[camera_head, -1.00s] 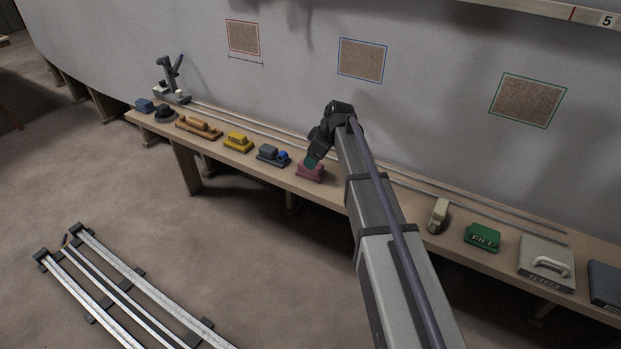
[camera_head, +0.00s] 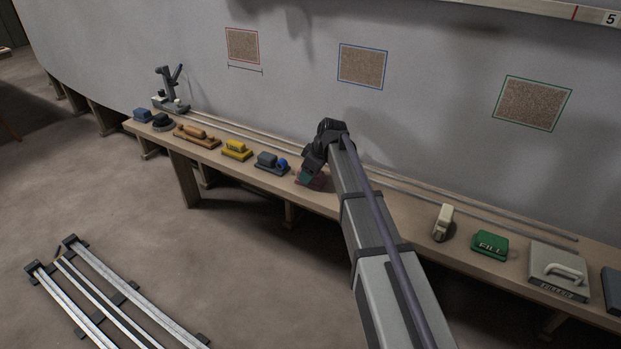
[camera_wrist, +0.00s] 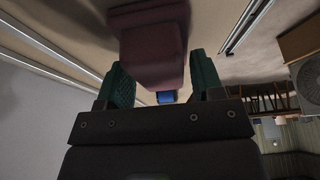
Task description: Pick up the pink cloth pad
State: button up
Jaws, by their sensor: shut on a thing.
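The pink cloth pad (camera_head: 317,184) is on the bench, mostly hidden behind my gripper (camera_head: 306,176) in the head view. In the wrist view the pad (camera_wrist: 152,50) shows as a dark pink block with a wider base, between the two green fingers of my gripper (camera_wrist: 160,80). My gripper is shut on the pad's upper part. I cannot tell whether the pad's base is clear of the bench.
The narrow bench (camera_head: 330,205) runs along the pale hull wall. Left of the pad stand a grey-blue tool (camera_head: 270,162), a yellow block (camera_head: 237,149) and a wooden one (camera_head: 197,136). To the right are a cream tool (camera_head: 442,222), a green FILL box (camera_head: 490,244) and a filler case (camera_head: 558,268).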

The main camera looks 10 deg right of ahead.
jog(key=shift+r, duration=0.1)
notch_tip(320, 180, up, 10)
jog(key=p, duration=1)
jog(key=o, duration=0.4)
jog(key=c, duration=0.3)
notch_tip(320, 180, up, 20)
jog(key=p, duration=1.9)
jog(key=shift+f+p, duration=0.25)
jog(key=shift+p, duration=0.1)
